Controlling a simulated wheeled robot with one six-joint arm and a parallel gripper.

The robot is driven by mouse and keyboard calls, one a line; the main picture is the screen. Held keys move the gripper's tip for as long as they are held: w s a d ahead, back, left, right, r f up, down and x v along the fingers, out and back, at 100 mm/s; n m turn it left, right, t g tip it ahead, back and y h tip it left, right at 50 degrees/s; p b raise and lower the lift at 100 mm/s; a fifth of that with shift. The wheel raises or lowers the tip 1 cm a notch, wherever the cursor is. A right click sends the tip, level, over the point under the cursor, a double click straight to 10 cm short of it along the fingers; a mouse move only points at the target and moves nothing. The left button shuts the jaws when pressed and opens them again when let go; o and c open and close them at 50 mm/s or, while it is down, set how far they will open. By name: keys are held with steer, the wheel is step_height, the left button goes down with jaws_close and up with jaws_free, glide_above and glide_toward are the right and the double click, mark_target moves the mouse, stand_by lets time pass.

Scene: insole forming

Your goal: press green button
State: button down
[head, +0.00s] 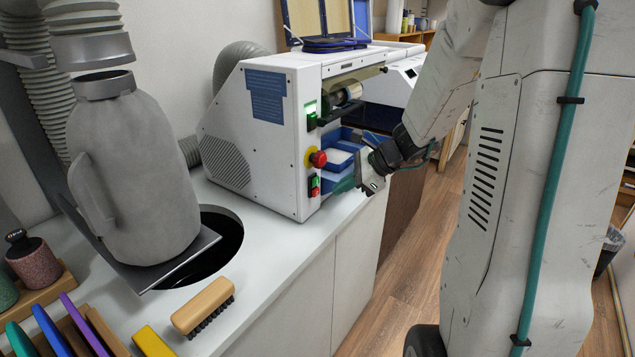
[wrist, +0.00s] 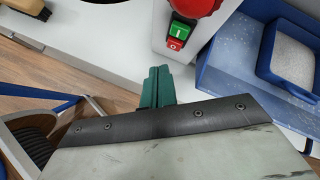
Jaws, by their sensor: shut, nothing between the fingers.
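The green button (wrist: 182,31), marked with a white line, sits above a red button (wrist: 175,44) on the front of the white machine. In the head view the green button (head: 315,182) is small, under a red emergency knob (head: 318,159) on a yellow base. My gripper (wrist: 158,72) is shut and empty, its green fingers together, just below the buttons in the wrist view. In the head view my gripper (head: 340,186) is in front of the machine, to the right of the buttons. I cannot tell whether the fingertips touch anything.
The white machine (head: 262,145) stands on a white counter (head: 285,235). A blue tray (wrist: 225,65) with a white pad is beside the buttons. A wooden brush (head: 203,306) lies at the front of the counter.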

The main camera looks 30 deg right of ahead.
mark_target(316, 181)
steer(key=shift+w+a, duration=0.35)
steer(key=shift+w, duration=0.35)
steer(key=shift+w+a, duration=0.3)
steer(key=shift+w, duration=0.4)
stand_by(1.0)
steer(key=shift+w+a, duration=0.2)
steer(key=shift+w, duration=0.2)
